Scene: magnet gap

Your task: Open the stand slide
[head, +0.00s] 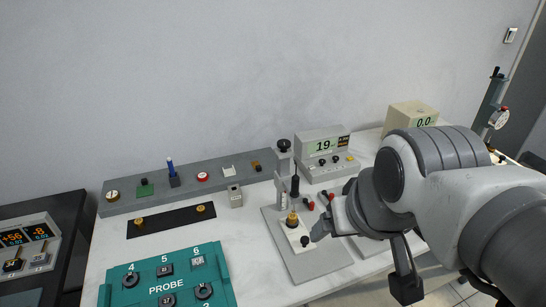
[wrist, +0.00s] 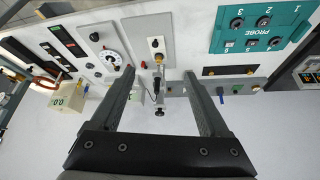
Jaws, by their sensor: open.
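The stand (head: 318,264) is a grey base plate with an upright post and a black rod on the bench. A pale slide (head: 293,231) with a brass fitting and a black knob (head: 305,241) lies on it. In the wrist view the stand (wrist: 145,24) is upside down, and the brass fitting and pale slide (wrist: 157,45) show between the fingers. My gripper (head: 325,222) is just right of the slide in the head view. In the wrist view my gripper (wrist: 162,85) is open, with nothing between its fingertips that I can see held. Contact with the knob cannot be told.
A meter reading 19 (head: 322,147) stands behind the stand. A teal probe box (head: 160,290) lies at front left. A grey rail of small parts (head: 140,204) runs along the wall. A beige display box (head: 408,115) stands at back right. My arm hides the bench's right side.

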